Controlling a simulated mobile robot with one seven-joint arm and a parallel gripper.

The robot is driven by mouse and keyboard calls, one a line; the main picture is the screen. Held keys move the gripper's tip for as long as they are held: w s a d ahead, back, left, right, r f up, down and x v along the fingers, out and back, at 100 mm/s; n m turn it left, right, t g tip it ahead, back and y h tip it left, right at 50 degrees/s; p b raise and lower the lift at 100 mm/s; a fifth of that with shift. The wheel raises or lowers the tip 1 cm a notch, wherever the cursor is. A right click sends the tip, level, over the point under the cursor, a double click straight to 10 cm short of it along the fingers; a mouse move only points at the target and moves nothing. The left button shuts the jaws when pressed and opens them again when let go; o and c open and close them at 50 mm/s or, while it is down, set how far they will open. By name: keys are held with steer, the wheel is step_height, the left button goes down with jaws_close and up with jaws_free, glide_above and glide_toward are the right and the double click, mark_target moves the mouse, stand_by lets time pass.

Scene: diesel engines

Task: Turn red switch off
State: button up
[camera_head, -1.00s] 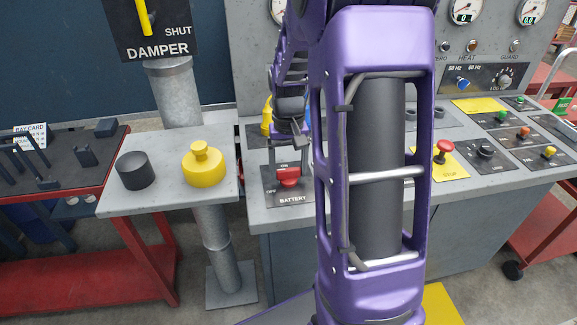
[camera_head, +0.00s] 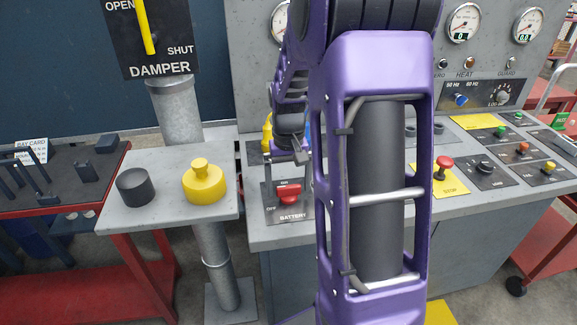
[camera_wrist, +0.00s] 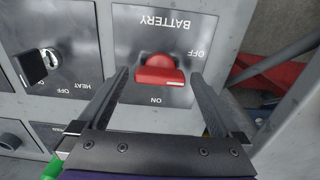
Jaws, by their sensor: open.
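The red switch (camera_head: 288,193) is a rotary knob on a dark plate labelled BATTERY (camera_head: 292,214), with ON and OFF marks, at the left end of the grey console. In the wrist view the red switch (camera_wrist: 159,75) sits between the two fingers, and the plate's lettering appears upside down. My gripper (camera_wrist: 162,80) is open, one finger on each side of the switch, with a gap visible on both sides. In the head view my gripper (camera_head: 287,158) is just behind and above the switch, partly hidden by my purple arm.
A red stop button (camera_head: 444,163) on a yellow plate stands to the right. A yellow knob (camera_head: 204,183) and a black cylinder (camera_head: 136,187) sit on a grey side table. In the wrist view a HEAT key switch (camera_wrist: 33,66) is left of the fingers.

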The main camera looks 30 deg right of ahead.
mark_target(288, 186)
step_height(288, 186, up, 17)
steer(key=p, duration=0.2)
stand_by(0.5)
